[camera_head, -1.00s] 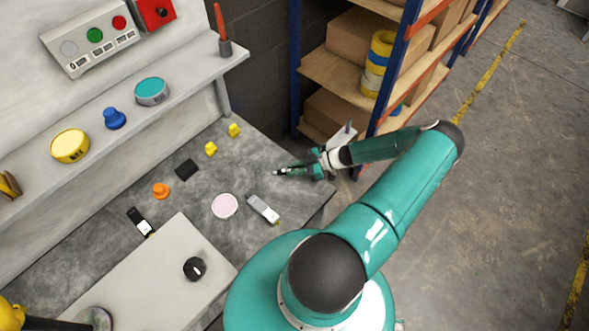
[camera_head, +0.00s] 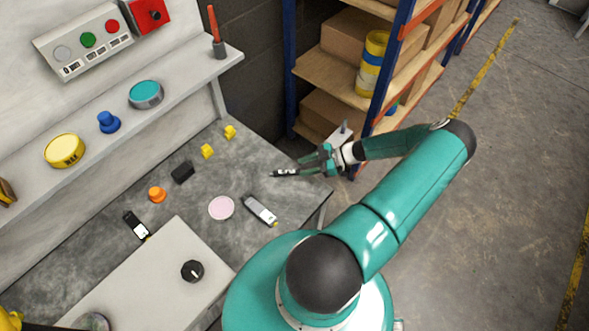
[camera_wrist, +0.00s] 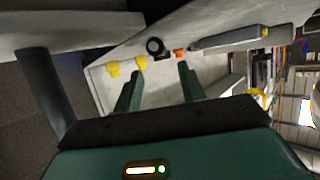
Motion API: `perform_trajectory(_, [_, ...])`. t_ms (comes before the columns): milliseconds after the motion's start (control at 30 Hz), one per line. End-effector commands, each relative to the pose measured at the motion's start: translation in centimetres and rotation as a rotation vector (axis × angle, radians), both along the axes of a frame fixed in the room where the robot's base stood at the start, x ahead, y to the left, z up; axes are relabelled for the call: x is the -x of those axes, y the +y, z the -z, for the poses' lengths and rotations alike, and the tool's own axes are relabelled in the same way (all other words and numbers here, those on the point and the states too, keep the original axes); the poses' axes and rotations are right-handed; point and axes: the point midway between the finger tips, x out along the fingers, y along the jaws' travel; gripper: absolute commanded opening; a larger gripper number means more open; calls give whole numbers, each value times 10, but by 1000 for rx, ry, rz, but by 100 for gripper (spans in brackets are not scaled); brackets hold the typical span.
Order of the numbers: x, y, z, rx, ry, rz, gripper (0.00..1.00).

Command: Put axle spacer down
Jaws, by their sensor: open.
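My gripper (camera_head: 299,170) is over the right end of the grey workbench (camera_head: 240,165). I cannot tell for sure which piece is the axle spacer. A black piece (camera_head: 182,172) on the bench looks like a ring in the wrist view (camera_wrist: 155,47).
Yellow pieces (camera_head: 207,151), an orange piece (camera_head: 157,194), a pink disc (camera_head: 221,208), a grey device (camera_head: 260,210) and a black device (camera_head: 136,225) lie on the bench. A shelf (camera_head: 130,110) runs behind. A storage rack (camera_head: 330,72) stands beyond my gripper.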

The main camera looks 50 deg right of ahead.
Motion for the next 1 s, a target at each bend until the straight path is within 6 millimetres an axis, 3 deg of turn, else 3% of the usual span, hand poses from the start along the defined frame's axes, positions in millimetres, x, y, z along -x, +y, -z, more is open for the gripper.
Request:
perform_trajectory(100, [17, -19, -10, 2, 1, 4, 40])
perform_trajectory(300, [34, -36, -20, 1, 0, 1, 40])
perform_trajectory(667, [35, -39, -28, 2, 21, -14, 40])
perform_trajectory(767, [27, -33, -41, 8, 92, -52, 40])
perform_trajectory(1000, [-5, -6, -104, 74, 408, -156, 40])
